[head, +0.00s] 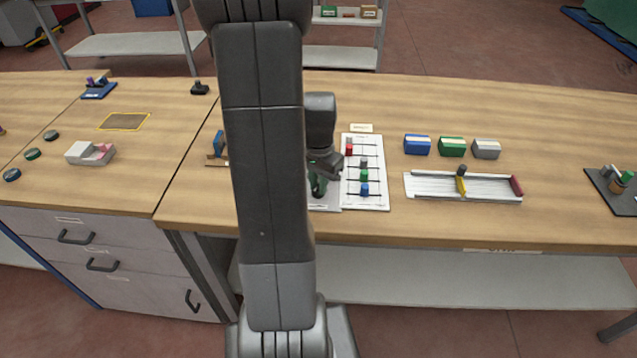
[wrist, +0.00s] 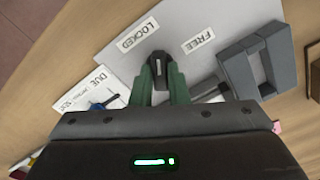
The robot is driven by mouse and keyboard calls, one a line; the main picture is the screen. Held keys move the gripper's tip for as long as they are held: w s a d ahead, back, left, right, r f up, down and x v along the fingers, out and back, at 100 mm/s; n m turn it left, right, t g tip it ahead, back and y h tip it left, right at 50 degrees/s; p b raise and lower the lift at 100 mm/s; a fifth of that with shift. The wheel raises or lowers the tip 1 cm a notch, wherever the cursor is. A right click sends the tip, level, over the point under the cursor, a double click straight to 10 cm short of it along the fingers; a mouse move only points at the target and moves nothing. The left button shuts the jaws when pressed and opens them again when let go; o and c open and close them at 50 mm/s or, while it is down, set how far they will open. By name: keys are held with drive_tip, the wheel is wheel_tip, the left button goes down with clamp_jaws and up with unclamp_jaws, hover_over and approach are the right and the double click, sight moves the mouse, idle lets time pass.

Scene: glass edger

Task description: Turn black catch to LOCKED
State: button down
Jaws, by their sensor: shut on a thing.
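The black catch (wrist: 160,62) has a pale mark on top and sits on a light grey plate (wrist: 190,25). The plate carries the word LOCKED on the left and FREE on the right in the wrist view; the catch lies between the two words. My gripper (wrist: 162,78) is shut on the catch, one green finger on each side. Its lower part is hidden by my fingers and gripper body. In the head view my gripper (head: 318,185) is over the plate (head: 328,207), and my arm hides much of it.
A grey bracket-shaped block (wrist: 248,65) with a bar stands close right of my fingers in the wrist view. A white board (head: 375,200) with coloured knobs lies right of the plate. Blue, green and grey blocks (head: 452,146) and a slide rail (head: 435,188) stand farther right.

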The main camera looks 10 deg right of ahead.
drive_tip(key=n, duration=0.5)
drive_tip(key=shift+n, duration=0.4)
idle(0.4)
drive_tip(key=c, duration=1.4)
unclamp_jaws()
drive_tip(key=shift+b, duration=0.3)
wheel_tip(320, 180, up, 14)
drive_tip(key=shift+p, duration=0.3)
drive_tip(key=shift+f, duration=0.15)
wheel_tip(320, 180, down, 14)
drive_tip(key=shift+r+b, duration=0.15)
drive_tip(key=shift+b, duration=0.15)
